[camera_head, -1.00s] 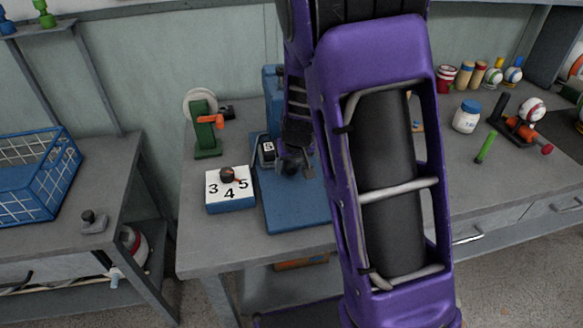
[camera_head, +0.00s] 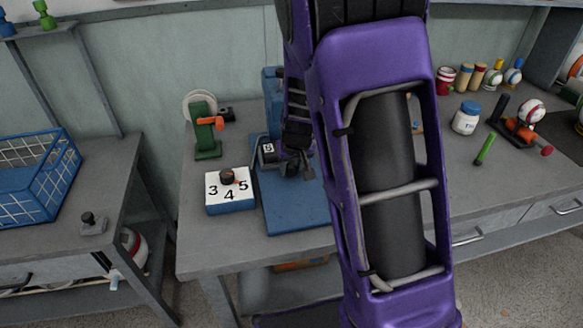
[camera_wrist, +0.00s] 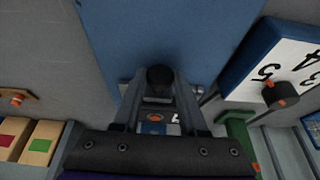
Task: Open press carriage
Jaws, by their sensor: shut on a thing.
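The blue press has a flat base (camera_head: 292,208) on the bench and an upright blue column (camera_head: 271,88) behind it. A small carriage part with a "5" plate (camera_head: 268,149) shows at the column, left of my gripper (camera_head: 298,168). In the wrist view my gripper (camera_wrist: 160,88) is shut on a dark round knob (camera_wrist: 160,77), held between its fingertips above the blue base (camera_wrist: 165,30). My arm hides the right side of the press, and the carriage's exact opening cannot be told.
A dial box (camera_head: 230,203) marked 3, 4, 5 stands close left of the base. A green stand (camera_head: 206,135) is behind it. A jar (camera_head: 466,118) and a green stick (camera_head: 485,148) lie right of my arm. A blue basket (camera_head: 38,180) is at far left.

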